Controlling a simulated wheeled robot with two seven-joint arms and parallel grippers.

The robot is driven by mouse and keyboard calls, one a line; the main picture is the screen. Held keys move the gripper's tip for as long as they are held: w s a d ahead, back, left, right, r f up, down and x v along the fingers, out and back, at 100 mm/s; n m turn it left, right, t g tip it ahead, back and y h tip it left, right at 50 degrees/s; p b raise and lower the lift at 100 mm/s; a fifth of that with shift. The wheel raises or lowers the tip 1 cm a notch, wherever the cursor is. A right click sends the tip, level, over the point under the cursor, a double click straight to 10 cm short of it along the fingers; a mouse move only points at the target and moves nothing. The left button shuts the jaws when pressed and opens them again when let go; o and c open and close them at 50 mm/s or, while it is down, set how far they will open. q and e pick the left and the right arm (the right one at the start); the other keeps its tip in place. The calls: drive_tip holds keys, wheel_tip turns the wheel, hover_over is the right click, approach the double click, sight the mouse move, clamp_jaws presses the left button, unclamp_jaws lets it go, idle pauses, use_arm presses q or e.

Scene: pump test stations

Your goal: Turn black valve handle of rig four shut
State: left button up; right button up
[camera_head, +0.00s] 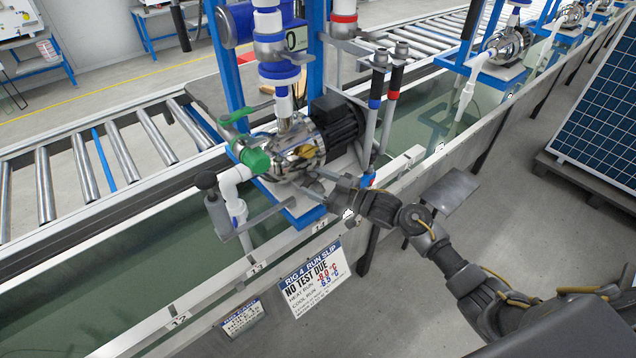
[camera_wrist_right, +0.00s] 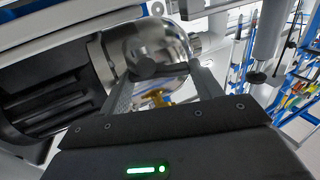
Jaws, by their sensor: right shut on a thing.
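Rig four's pump (camera_head: 296,152) has a shiny metal housing and a black motor (camera_head: 338,122). It stands above the run slip sign (camera_head: 312,281) reading "RIG 4". My right gripper (camera_head: 312,184) reaches in from the right, low at the front of the pump. In the right wrist view its fingers (camera_wrist_right: 165,82) point at the shiny housing (camera_wrist_right: 160,42), shut on a dark piece, seemingly the black valve handle (camera_wrist_right: 157,69). The handle is mostly hidden and its angle cannot be read. A brass fitting (camera_wrist_right: 155,97) shows between the fingers. My left gripper is not in view.
A green valve lever (camera_head: 238,116) and green cap (camera_head: 255,159) sit left of the pump. A dark grey knob (camera_head: 206,180) and grey cylinder (camera_head: 218,214) stand lower left. Upright probes (camera_head: 393,95) rise just right of the motor. A solar panel (camera_head: 607,120) stands far right.

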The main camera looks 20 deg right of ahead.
drive_tip(key=shift+s+a+r+m+t+h+p, duration=0.1)
drive_tip(key=shift+a+r+m+t+h+p, duration=0.1)
drive_tip(key=shift+m+t+h+p, duration=0.35)
drive_tip(key=shift+a+r+m+t+h+p, duration=0.1)
drive_tip(key=shift+a+m+t+h+p, duration=0.2)
drive_tip(key=shift+h+p, duration=0.3)
drive_tip(key=shift+f+m+t+h+p, duration=0.1)
drive_tip(key=shift+m+t+h+p, duration=0.3)
drive_tip(key=shift+m+h, duration=0.25)
drive_tip(key=shift+f+m+t+h, duration=0.15)
drive_tip(key=shift+m+t+h, duration=0.4)
drive_tip(key=shift+h, duration=0.45)
drive_tip(key=shift+w, duration=0.2)
drive_tip(key=o, duration=1)
